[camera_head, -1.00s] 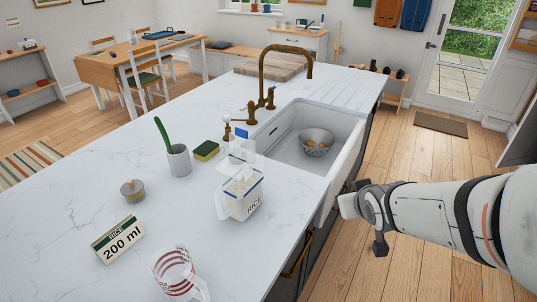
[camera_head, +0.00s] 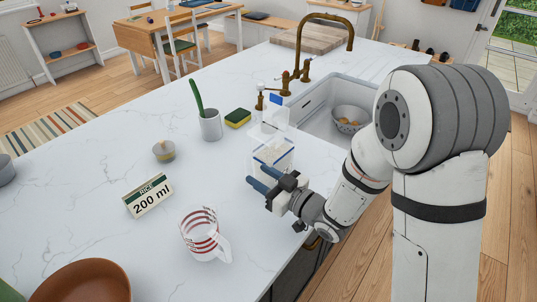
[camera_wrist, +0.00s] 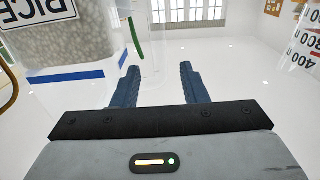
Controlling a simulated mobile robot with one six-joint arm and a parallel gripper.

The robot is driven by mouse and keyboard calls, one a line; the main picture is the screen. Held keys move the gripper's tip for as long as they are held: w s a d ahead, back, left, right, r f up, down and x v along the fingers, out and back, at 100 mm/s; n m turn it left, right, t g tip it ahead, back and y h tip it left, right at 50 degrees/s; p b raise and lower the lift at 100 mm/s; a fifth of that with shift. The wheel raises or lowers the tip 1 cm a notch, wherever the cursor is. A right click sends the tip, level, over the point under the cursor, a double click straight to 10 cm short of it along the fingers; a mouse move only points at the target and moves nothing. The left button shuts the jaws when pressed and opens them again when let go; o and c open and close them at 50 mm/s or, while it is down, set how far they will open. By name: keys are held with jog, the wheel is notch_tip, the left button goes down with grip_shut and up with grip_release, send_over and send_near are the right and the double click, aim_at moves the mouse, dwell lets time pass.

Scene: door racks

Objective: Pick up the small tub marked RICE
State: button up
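The clear tub marked RICE (camera_head: 276,153) stands upright on the white counter near the sink, with its lid raised and pale grains inside. In the wrist view the tub (camera_wrist: 75,55) fills the upper left, close to the camera, its label partly cut off. My gripper (camera_head: 259,180) is just in front of the tub, low over the counter, and hides its lower part. In the wrist view the blue fingers (camera_wrist: 159,82) are apart with nothing between them. The tub is to the left of the fingers there, not between them.
A clear measuring jug with red marks (camera_head: 203,236) stands in front, and its edge shows in the wrist view (camera_wrist: 303,42). A "RICE 200 ml" card (camera_head: 149,195), a small lidded pot (camera_head: 164,151), a grey cup (camera_head: 210,126) and a sponge (camera_head: 238,118) are nearby. A brown bowl (camera_head: 82,284) is lower left.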

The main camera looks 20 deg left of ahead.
aim_at(250, 166)
jog(key=a, duration=0.1)
jog(key=w+a+p, duration=0.1)
jog(key=a, duration=0.1)
jog(key=a+r+p, duration=0.1)
jog(key=shift+w+a+r, duration=0.1)
jog(key=shift+w+a, duration=0.1)
jog(key=shift+w, duration=0.05)
jog(key=shift+w+a, duration=0.15)
jog(key=shift+a, duration=0.25)
grip_shut()
